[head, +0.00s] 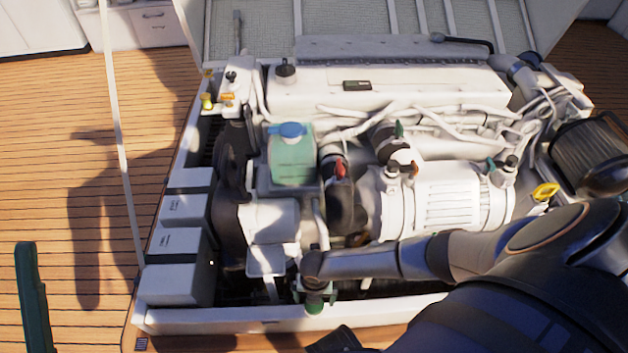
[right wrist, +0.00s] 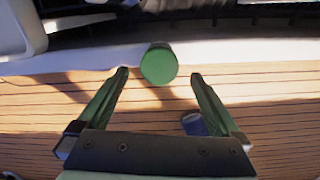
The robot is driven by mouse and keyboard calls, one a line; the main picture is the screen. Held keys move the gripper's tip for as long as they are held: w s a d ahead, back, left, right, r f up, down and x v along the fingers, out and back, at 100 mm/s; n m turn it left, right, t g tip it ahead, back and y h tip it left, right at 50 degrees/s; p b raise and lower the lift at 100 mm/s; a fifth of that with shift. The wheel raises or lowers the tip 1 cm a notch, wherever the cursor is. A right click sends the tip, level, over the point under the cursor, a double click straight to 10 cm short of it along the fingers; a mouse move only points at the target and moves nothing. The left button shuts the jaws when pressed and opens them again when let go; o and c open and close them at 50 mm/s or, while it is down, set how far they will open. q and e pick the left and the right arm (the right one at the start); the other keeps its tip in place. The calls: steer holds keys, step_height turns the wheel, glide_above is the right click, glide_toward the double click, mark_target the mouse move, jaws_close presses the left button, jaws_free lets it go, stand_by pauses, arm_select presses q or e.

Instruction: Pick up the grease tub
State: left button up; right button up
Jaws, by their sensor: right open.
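What appears to be the grease tub (head: 313,302) is a small green round thing at the near white ledge of the engine bay. In the right wrist view its round green top (right wrist: 158,65) shows just beyond and between my right fingertips, overlapping the ledge. My right gripper (right wrist: 160,75) is open, a finger on either side of that line, with nothing held. How far the tips are from it I cannot tell. In the head view my left gripper shows only as one dark green finger (head: 31,297) at the left edge, over the deck, far from the tub.
The engine (head: 440,200) fills the middle, with a reservoir (head: 292,160) and pale boxes (head: 178,285) on its left. A white ledge (head: 230,318) edges the bay. A blue object (right wrist: 194,124) shows beyond my right finger. The planked deck (head: 60,150) at left is mostly clear.

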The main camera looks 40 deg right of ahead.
mark_target(314, 307)
steer(key=shift+w+f+b, duration=0.15)
steer(key=shift+f+b, duration=1.8)
steer(key=shift+f, duration=1.1)
steer(key=c, duration=1.5)
steer(key=shift+r, duration=0.2)
